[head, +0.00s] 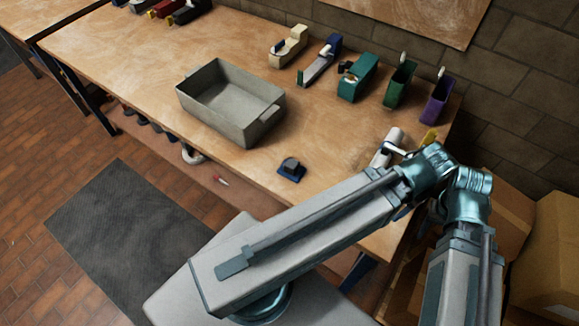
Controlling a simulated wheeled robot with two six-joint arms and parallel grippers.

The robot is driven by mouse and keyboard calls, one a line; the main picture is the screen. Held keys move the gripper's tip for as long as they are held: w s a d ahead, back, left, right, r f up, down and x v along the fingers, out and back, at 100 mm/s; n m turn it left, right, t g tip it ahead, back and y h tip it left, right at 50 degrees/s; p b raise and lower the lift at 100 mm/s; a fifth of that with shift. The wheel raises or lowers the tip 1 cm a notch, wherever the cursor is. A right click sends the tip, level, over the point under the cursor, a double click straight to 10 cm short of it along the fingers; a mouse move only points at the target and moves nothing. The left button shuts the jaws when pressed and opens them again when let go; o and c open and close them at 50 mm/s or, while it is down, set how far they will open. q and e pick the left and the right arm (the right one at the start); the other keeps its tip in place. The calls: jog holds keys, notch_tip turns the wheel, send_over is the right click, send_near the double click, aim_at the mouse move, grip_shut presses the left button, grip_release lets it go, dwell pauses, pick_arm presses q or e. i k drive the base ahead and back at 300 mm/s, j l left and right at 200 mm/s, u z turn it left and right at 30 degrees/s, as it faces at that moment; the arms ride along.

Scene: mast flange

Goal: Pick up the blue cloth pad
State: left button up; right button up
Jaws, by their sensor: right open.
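The blue cloth pad (284,176) lies flat near the front edge of the wooden bench, right of the grey bin. A small dark block-like object (291,164) sits on its middle and leaves the blue edges showing. My right arm crosses the lower right, bends at a teal joint over the bench's right end, then runs out of the bottom edge. Its fingertips do not show, and nothing of mine touches the pad. My left gripper is not in view.
The open grey bin (232,102) stands left of the pad. A row of holders and dispensers, including a green one (358,78) and a purple one (437,101), lines the back. A white item (383,156) lies beside my arm. Cardboard boxes (553,255) stand at right.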

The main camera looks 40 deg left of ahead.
aim_at(291, 169)
jog(key=k+l+u, duration=0.2)
jog(key=j+u, duration=0.15)
jog(key=j, duration=0.2)
jog(key=i+j+u, duration=0.15)
jog(key=j, duration=0.2)
jog(key=i+j+u, duration=0.25)
jog(key=j, duration=0.2)
jog(key=i, duration=0.05)
